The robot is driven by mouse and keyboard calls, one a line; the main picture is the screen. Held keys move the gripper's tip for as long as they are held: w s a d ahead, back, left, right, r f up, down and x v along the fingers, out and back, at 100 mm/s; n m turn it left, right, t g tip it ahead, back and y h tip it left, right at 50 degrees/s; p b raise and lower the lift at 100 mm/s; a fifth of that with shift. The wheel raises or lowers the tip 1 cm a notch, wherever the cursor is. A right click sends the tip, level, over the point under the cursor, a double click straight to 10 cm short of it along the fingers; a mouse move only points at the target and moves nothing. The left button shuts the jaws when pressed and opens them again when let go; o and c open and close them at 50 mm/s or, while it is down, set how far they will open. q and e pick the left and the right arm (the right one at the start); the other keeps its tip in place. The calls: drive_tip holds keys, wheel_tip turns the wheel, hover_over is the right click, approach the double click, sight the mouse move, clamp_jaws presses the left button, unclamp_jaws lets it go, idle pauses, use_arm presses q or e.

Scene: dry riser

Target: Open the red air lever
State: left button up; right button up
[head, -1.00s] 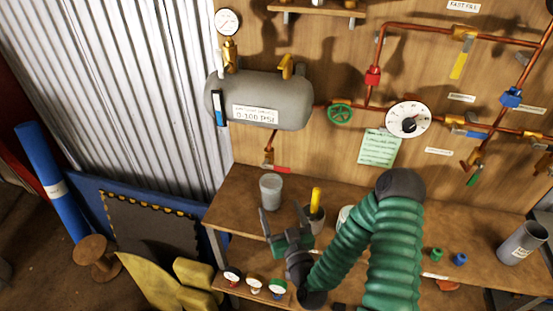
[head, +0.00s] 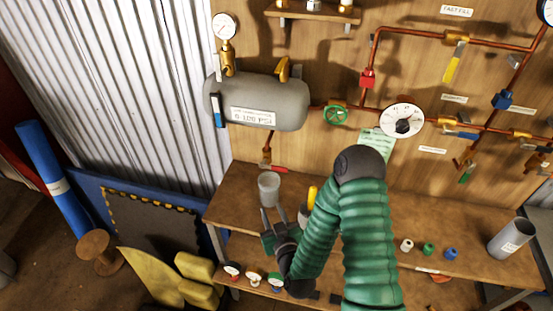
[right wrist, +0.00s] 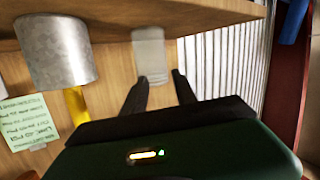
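The red air lever (head: 271,167) is a short red handle on a brass valve under the grey air tank (head: 250,104), at the lower end of a copper pipe. It lies roughly level, just above the back of the bench. My right gripper (head: 273,211) is below it in the head view, over the bench front, with its fingers apart and nothing between them. The right wrist view also shows its two dark fingers (right wrist: 159,88) spread and empty. I cannot make out the red lever in the right wrist view. My left gripper is not in view.
A pale cup (head: 268,188) stands between my right gripper and the lever in the head view. A yellow-handled tool (head: 312,194) stands right of it; the right wrist view shows it in a metal cup (right wrist: 57,48). Small gauges (head: 253,278) sit on the lower shelf.

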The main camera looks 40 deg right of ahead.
drive_tip(key=shift+g+h, duration=0.8)
drive_tip(key=shift+g, duration=0.1)
drive_tip(key=r+p, duration=0.1)
drive_tip(key=r, duration=0.1)
drive_tip(key=r+p, duration=0.1)
drive_tip(key=p, duration=0.1)
drive_tip(key=a+r+p, duration=0.1)
drive_tip(key=r, duration=0.1)
drive_tip(key=shift+r+p, duration=0.3)
drive_tip(key=shift+p, duration=0.1)
clamp_jaws()
drive_tip(key=s+a+r+m+g+h+p, duration=0.1)
drive_tip(key=s+a+r+m+h+p, duration=0.1)
drive_tip(key=r, duration=0.6)
drive_tip(key=s+a+r+m+g+h+p, duration=0.1)
drive_tip(key=r+m+g+h+p, duration=0.1)
drive_tip(key=r+m+p, duration=0.3)
wheel_tip(320, 180, up, 4)
drive_tip(key=shift+s+a+f+m+h+p, duration=0.1)
drive_tip(key=shift+s+a+m+h+p, duration=0.3)
drive_tip(key=shift+p, duration=0.85)
drive_tip(key=shift+d, duration=0.1)
